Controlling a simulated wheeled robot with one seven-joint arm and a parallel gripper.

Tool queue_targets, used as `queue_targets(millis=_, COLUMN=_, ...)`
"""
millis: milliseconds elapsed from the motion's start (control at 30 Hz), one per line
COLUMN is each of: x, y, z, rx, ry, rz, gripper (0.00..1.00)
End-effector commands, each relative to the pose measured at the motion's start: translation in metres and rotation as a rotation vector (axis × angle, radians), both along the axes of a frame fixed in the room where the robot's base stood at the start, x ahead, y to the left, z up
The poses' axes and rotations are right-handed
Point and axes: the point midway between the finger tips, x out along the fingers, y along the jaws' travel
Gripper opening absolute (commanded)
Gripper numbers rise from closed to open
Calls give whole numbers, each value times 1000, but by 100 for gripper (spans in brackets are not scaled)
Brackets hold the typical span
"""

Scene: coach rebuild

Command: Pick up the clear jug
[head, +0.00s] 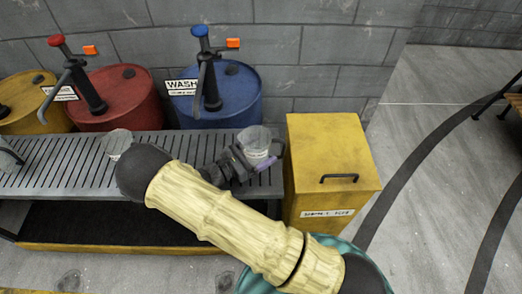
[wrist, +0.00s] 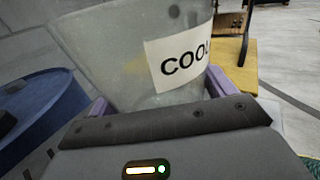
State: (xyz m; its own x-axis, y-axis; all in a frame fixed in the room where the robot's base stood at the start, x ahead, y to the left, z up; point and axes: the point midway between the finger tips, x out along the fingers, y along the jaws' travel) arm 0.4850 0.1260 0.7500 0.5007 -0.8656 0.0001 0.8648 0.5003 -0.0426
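A clear jug (head: 257,137) with a white label stands about upright over the right end of the slatted grey bench. My gripper (head: 254,160) is at the jug, one purple finger on each side. In the wrist view both fingers of my gripper (wrist: 158,95) lie close against its sides, and it looks shut on the jug. I cannot tell whether the jug's base touches the bench.
Another clear vessel (head: 117,141) stands on the slatted bench (head: 45,178) at left. Yellow, red (head: 125,98) and blue (head: 240,97) drums stand behind, the red and blue with pumps. A yellow box (head: 330,150) with a black handle stands close right of my gripper. The floor beyond is open.

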Motion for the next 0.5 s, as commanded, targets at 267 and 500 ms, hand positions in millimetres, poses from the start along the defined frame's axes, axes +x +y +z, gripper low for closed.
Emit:
queue_targets(millis=267, x=0, y=0, z=0, rx=-1, ry=-1, rz=0, gripper=46)
queue_targets(millis=500, x=0, y=0, z=1, rx=0, ry=-1, rz=0, gripper=46)
